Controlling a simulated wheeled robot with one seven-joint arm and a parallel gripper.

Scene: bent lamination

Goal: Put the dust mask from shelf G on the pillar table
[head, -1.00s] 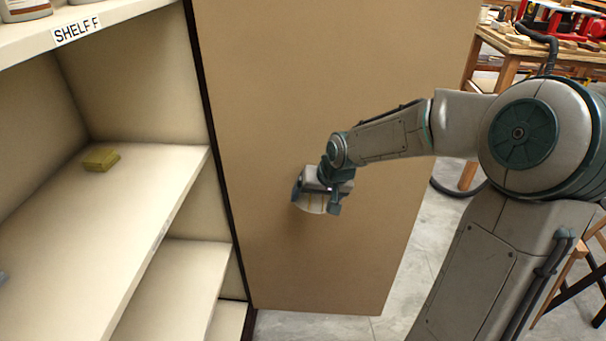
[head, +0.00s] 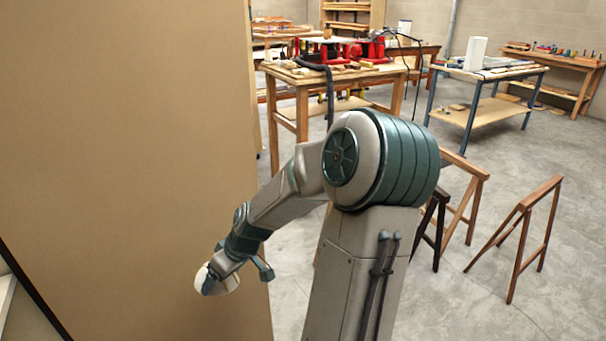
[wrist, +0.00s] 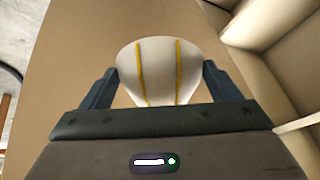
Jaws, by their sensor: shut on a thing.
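The dust mask (wrist: 160,70) is a white cup with two yellow straps, seen close in the wrist view between the two dark fingers. My gripper (wrist: 158,88) is shut on it. In the head view the mask (head: 228,283) shows as a pale shape at the end of my arm, partly covered by my gripper (head: 214,280). It is held in front of the brown shelf side panel, clear of any surface. I cannot tell which table is the pillar table; a blue-legged table (head: 490,73) with a white upright block stands at the back right.
The brown panel (head: 130,150) fills the left. A wooden workbench (head: 300,85) with red tools stands behind my arm. Wooden sawhorses (head: 520,225) stand on the right. Grey concrete floor (head: 420,300) is open between them. Shelf edges show at the right of the wrist view.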

